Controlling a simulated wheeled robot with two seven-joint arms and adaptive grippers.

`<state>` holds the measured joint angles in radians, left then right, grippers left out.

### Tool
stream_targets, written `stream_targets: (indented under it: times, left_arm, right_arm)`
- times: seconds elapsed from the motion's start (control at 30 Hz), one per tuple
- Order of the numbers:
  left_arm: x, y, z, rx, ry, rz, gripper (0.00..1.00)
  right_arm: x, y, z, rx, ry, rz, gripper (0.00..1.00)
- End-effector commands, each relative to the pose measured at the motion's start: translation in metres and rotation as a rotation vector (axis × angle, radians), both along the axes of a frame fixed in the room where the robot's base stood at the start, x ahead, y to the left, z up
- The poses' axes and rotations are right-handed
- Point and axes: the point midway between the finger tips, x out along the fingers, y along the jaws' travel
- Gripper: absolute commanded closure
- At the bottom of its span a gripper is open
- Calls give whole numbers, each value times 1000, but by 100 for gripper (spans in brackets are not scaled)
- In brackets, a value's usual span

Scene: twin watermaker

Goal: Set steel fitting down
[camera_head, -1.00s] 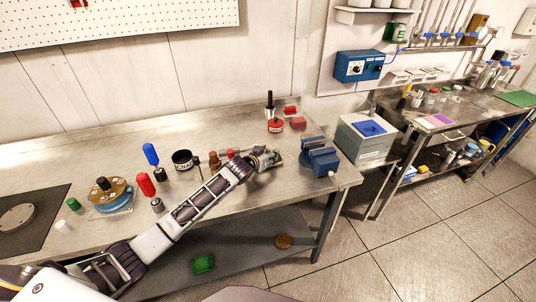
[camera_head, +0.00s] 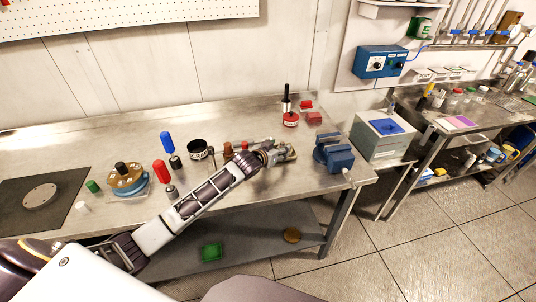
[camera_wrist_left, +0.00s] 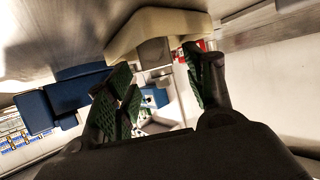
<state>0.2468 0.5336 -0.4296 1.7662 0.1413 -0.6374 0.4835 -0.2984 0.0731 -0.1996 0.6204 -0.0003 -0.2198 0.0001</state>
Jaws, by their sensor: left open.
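My left gripper (camera_head: 288,153) is low over the bench's right part, just left of the blue vise (camera_head: 340,160). In the left wrist view its green-padded fingers (camera_wrist_left: 160,88) stand apart, so it is open. A beige piece with a grey block-like end (camera_wrist_left: 153,52) shows beyond and partly between the fingers; I cannot tell whether this is the steel fitting or whether it touches a finger. In the head view the fitting cannot be made out at the gripper. The vise (camera_wrist_left: 60,98) also shows at the left of the wrist view. My right gripper is not in view.
Red parts (camera_head: 313,118) and a black-handled tool on a red base (camera_head: 290,119) stand behind the gripper. A black cup (camera_head: 199,149), a red bottle (camera_head: 161,171) and a blue bottle (camera_head: 167,141) stand left. Bare steel bench (camera_head: 240,117) lies between them.

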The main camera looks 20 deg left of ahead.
Motion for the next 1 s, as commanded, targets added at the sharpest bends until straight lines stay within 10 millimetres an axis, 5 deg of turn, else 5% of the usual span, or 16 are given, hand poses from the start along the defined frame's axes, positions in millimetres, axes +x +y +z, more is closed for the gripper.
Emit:
stream_targets:
  times: [0.5,1.0]
  left_arm:
    - [-46,9,19,0,1,0,47]
    - [-75,15,32,0,0,1,47]
  right_arm:
    - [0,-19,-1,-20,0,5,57]
    - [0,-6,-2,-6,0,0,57]
